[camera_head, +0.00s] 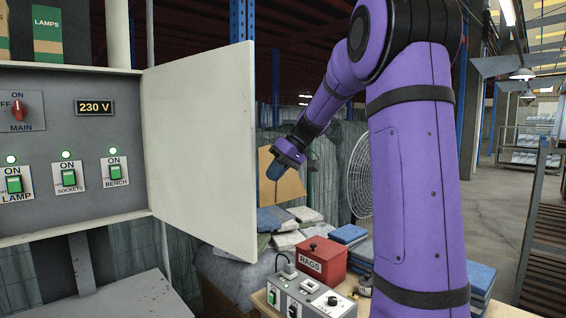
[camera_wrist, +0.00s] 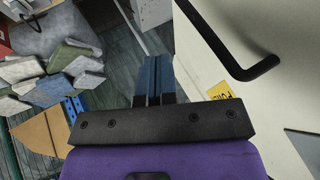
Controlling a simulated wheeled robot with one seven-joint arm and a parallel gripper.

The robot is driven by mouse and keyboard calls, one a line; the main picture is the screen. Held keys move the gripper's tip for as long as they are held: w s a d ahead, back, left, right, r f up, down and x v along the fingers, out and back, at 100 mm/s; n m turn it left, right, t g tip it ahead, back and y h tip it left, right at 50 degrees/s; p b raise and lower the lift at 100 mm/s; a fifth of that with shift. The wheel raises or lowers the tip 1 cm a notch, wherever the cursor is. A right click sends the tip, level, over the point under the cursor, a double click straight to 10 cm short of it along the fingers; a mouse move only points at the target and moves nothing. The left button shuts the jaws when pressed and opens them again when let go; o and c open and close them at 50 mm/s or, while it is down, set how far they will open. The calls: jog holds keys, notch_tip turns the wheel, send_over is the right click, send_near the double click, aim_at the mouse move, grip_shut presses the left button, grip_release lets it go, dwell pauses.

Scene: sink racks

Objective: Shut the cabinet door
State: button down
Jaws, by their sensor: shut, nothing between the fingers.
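The white cabinet door (camera_head: 200,150) stands wide open, hinged at the right side of the grey cabinet (camera_head: 75,110). In the camera_head view I see its inner face. In the wrist view the door's outer face (camera_wrist: 220,60) lies to the right of my fingers, with a black bar handle (camera_wrist: 240,72) and a partly hidden yellow label (camera_wrist: 220,91). My gripper (camera_head: 275,172) is just right of the door's free edge in the camera_head view. Its blue fingers (camera_wrist: 153,75) are together and empty in the wrist view. Whether they touch the door I cannot tell.
Inside the cabinet are a red main switch (camera_head: 17,110) and several green switches. Below right, a bench holds a red RAGS box (camera_head: 320,262) and a grey switch box (camera_head: 308,298). Folded cloths (camera_head: 290,225) and a white round grille (camera_head: 360,175) are behind.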

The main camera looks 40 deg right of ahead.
jog(key=a, duration=0.1)
jog(key=a+f, duration=0.1)
jog(key=a, duration=0.1)
jog(key=w+a+f, duration=0.1)
jog(key=a, duration=0.1)
jog(key=shift+a+f, duration=0.2)
jog(key=shift+a, duration=0.1)
